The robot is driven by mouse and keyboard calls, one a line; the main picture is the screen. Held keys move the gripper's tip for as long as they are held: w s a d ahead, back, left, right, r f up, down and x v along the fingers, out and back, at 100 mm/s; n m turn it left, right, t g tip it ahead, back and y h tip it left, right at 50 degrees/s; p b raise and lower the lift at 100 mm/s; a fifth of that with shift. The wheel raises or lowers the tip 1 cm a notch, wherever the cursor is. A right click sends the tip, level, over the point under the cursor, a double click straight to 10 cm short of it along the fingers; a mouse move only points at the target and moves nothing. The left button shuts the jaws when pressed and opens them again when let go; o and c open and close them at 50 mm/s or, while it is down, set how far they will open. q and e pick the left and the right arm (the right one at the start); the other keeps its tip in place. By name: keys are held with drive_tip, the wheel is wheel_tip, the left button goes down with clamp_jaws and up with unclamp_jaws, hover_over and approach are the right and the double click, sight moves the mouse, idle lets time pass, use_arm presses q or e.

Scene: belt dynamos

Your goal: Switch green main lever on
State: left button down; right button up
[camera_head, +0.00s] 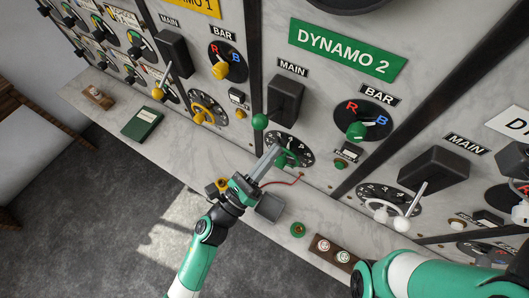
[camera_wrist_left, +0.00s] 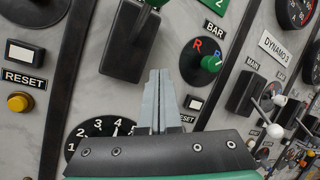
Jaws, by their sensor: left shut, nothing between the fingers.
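The green main lever ends in a green ball knob (camera_head: 260,121) and hangs low beside its black main switch box (camera_head: 285,98) on the Dynamo 2 panel. In the left wrist view, the box (camera_wrist_left: 128,45) stands at upper left, with part of the green knob (camera_wrist_left: 155,3) cut off at the top edge. My left gripper (camera_head: 276,151) is shut and empty, its tips below and right of the knob, in front of the numbered dial with the green handle (camera_head: 289,157). In the left wrist view the fingers (camera_wrist_left: 158,73) are together. My right gripper is not in view.
The green R/B bar knob (camera_head: 357,131) is right of the main box. Dynamo 1's yellow controls (camera_head: 205,107) and a white-knobbed lever (camera_head: 401,224) are on neighbouring panels. A narrow ledge (camera_head: 230,157) below holds a green book (camera_head: 142,122). My right arm fills the lower right.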

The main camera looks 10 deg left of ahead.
use_arm(q)
drive_tip(key=s+a+p, duration=0.1)
drive_tip(key=s+a, duration=0.4)
drive_tip(key=s, duration=0.3)
drive_tip(key=shift+s, duration=0.35)
